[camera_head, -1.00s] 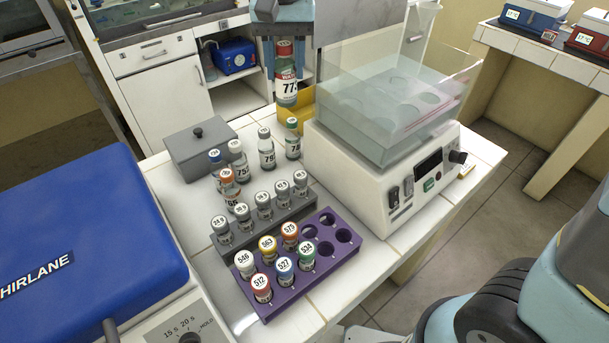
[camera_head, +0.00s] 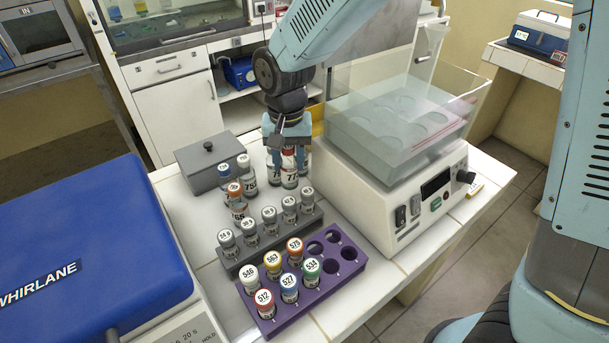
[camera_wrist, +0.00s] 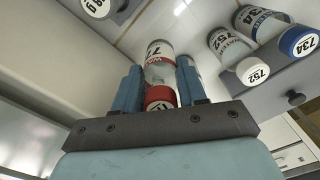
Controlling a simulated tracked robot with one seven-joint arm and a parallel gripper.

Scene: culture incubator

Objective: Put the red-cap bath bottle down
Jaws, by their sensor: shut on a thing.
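The red-cap bath bottle (camera_head: 289,170), with a red and white label, is between the fingers of my gripper (camera_head: 288,152). It is over the white tiled bench, behind the grey rack and left of the clear-walled bath; I cannot tell whether its base touches the bench. In the wrist view the bottle (camera_wrist: 160,55) shows with its red cap (camera_wrist: 160,97) between the two blue fingers of my gripper (camera_wrist: 160,88). The gripper is shut on it. My gripper and arm hide part of the bottle and the bench behind it.
The grey rack (camera_head: 290,226) of small vials is in front, then the purple rack (camera_head: 345,283) with several capped vials and empty holes. Several bottles, one labelled 752 (camera_wrist: 232,47), stand close to the held one. A grey lidded box (camera_head: 197,172) is left, the water bath (camera_head: 400,200) right.

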